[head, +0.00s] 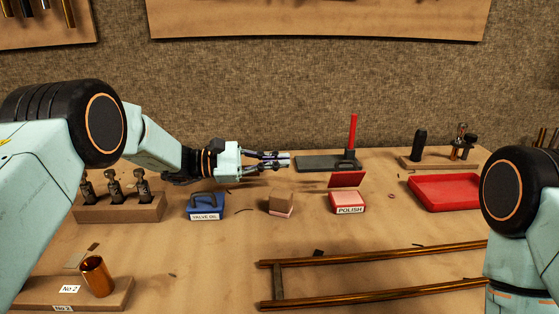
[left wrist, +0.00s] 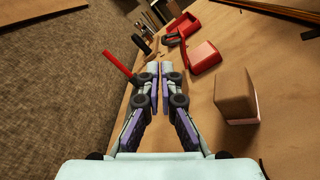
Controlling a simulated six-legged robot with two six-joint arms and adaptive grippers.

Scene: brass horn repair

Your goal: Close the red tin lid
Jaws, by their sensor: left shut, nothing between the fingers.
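The red tin (head: 348,208), labelled POLISH, sits on the bench right of centre in the head view. Its red lid (head: 347,179) stands raised at the back edge, so the tin is open. The tin also shows in the left wrist view (left wrist: 205,60), beyond and right of my fingertips. My left gripper (head: 289,160) points right, with its fingers together and nothing between them. It is left of and behind the lid, apart from it, near the dark plate; it shows in the left wrist view too (left wrist: 165,70). My right gripper is out of view.
A dark plate (head: 315,165) with an upright red handle (head: 352,132) lies behind the tin. A small brown-topped box (head: 281,205) and a blue valve oil tin (head: 207,203) stand left. A red tray (head: 448,205) is right. Brass tubes (head: 370,258) lie in front.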

